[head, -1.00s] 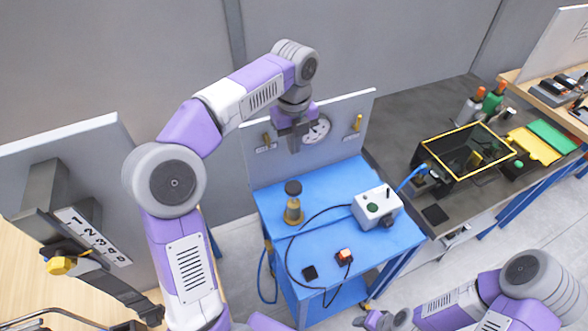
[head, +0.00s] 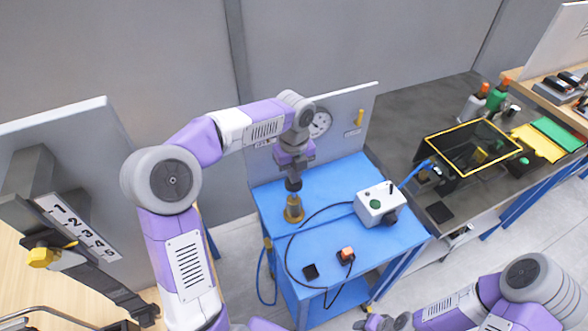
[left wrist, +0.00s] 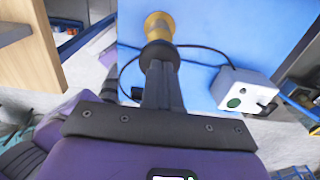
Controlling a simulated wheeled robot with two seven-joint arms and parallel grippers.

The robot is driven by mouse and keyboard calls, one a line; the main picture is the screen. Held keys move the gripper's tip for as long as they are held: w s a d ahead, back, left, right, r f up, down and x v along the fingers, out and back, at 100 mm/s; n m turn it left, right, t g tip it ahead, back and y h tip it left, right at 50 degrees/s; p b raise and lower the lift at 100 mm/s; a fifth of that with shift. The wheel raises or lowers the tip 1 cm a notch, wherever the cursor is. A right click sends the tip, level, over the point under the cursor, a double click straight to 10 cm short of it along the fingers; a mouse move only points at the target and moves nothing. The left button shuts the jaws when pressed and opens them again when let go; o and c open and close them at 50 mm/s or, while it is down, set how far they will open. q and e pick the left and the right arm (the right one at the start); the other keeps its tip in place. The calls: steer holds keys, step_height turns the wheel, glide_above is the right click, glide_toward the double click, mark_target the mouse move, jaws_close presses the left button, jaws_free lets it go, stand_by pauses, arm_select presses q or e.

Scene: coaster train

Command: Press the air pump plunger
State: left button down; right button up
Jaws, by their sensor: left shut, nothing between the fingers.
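The air pump stands upright on the blue table, with a brass body (head: 293,210) and a dark round plunger knob (head: 293,184) on top. In the left wrist view the brass body (left wrist: 159,27) shows beyond the knob (left wrist: 158,53). My left gripper (head: 292,174) points down right over the knob, fingers shut and empty. In the left wrist view its fingertips (left wrist: 160,70) reach the knob and seem to touch it. My right gripper (head: 372,322) is low at the bottom edge, away from the pump; its fingers are too small to judge.
A white control box (head: 378,206) with a green button stands on the blue table (head: 330,235), right of the pump. A panel with a gauge (head: 320,122) stands behind.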

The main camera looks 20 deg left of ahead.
mark_target(294, 186)
arm_select(q)
step_height(294, 186, down, 6)
steer(key=shift+s+r+b, duration=0.1)
steer(key=shift+r+b, duration=0.15)
steer(key=shift+b, duration=0.3)
steer(key=shift+s+f, duration=0.1)
steer(key=shift+f, duration=0.1)
steer(key=shift+r+p, duration=0.4)
steer(key=shift+p, duration=0.05)
step_height(294, 186, up, 5)
steer(key=p, duration=0.4)
steer(key=shift+f, duration=0.1)
step_height(294, 186, up, 9)
steer(key=p, duration=0.1)
steer(key=shift+w, duration=0.2)
